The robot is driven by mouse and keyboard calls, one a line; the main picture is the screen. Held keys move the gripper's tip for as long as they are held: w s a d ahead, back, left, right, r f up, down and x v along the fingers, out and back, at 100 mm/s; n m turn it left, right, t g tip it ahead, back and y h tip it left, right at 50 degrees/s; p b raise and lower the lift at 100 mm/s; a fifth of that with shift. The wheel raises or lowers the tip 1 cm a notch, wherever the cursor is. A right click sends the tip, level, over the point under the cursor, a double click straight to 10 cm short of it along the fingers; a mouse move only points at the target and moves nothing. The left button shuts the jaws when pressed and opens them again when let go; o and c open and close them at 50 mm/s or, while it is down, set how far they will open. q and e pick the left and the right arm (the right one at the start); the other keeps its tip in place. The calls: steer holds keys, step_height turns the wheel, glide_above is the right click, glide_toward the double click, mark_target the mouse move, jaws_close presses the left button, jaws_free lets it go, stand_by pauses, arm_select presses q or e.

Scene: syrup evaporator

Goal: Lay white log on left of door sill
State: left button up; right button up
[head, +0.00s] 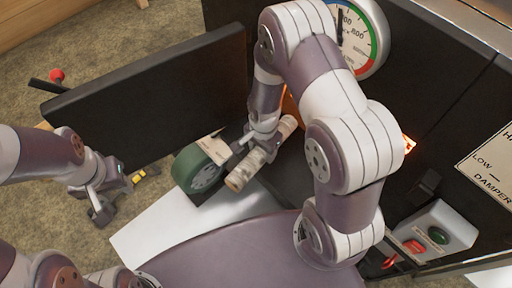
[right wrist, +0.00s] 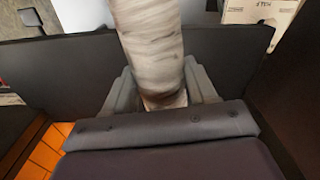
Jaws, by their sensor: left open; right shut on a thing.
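The white log (head: 240,178), pale with brownish streaks, is held slantwise at the firebox mouth; it also shows upright between the fingers in the right wrist view (right wrist: 150,45). My right gripper (head: 254,150) is shut around it, and its two fingers (right wrist: 160,90) press on the log's sides. The black firebox door (head: 150,95) stands open to the left. The door sill is largely hidden behind my right arm and the log, so I cannot tell whether the log touches it. My left gripper (head: 105,205) is open and empty, low at the left.
A green round-faced object (head: 198,172) sits just left of the log. A dial gauge (head: 358,38) and a switch box (head: 430,235) are on the evaporator front. Orange bricks (right wrist: 40,150) glow inside the firebox. A red-knobbed handle (head: 55,77) is behind the door.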

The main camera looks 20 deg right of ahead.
mark_target(284, 131)
steer(key=w+d+f+b, duration=0.1)
steer(key=d, duration=0.1)
steer(key=w+d+f+b, duration=0.1)
steer(key=d+f+b, duration=0.1)
steer(key=d, duration=0.1)
steer(key=w+d+f+b, duration=0.1)
steer(key=d, duration=0.1)
steer(key=shift+d+f, duration=0.15)
steer(key=shift+f, duration=0.1)
steer(key=shift+w+d+f, duration=0.1)
steer(key=shift+d+f, duration=0.15)
steer(key=shift+d, duration=0.15)
steer(key=o, duration=1.4)
steer(key=shift+r+p, duration=0.8)
steer(key=shift+r, duration=3.05)
